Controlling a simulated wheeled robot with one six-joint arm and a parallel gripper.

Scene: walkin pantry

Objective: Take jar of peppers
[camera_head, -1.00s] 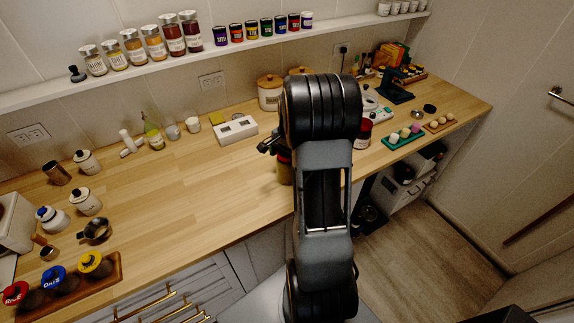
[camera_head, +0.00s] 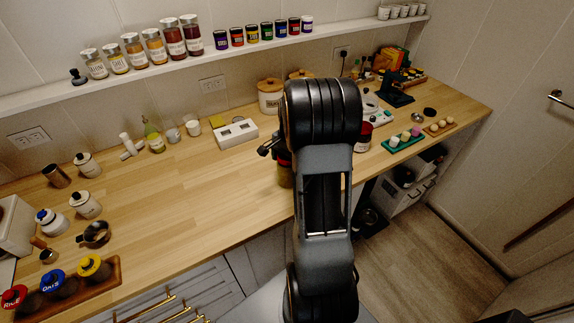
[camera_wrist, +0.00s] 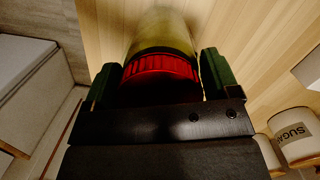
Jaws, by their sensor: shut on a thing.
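A glass jar (camera_wrist: 162,35) with yellow-green contents and a red ribbed lid (camera_wrist: 160,68) is between my gripper's green fingers in the wrist view. I take it as the jar of peppers, though no label shows. My gripper (camera_wrist: 160,78) is shut on it at the lid end. In the head view, part of the jar (camera_head: 285,176) shows left of my arm, over the counter's front part. My arm hides the rest of it and most of the gripper. I cannot tell whether the jar touches the counter.
A sugar canister (camera_wrist: 297,136) stands near the gripper in the wrist view. A red jar (camera_head: 362,137) stands right of my arm. A white box (camera_head: 236,133) and small cups are behind. The counter's left middle (camera_head: 175,200) is clear.

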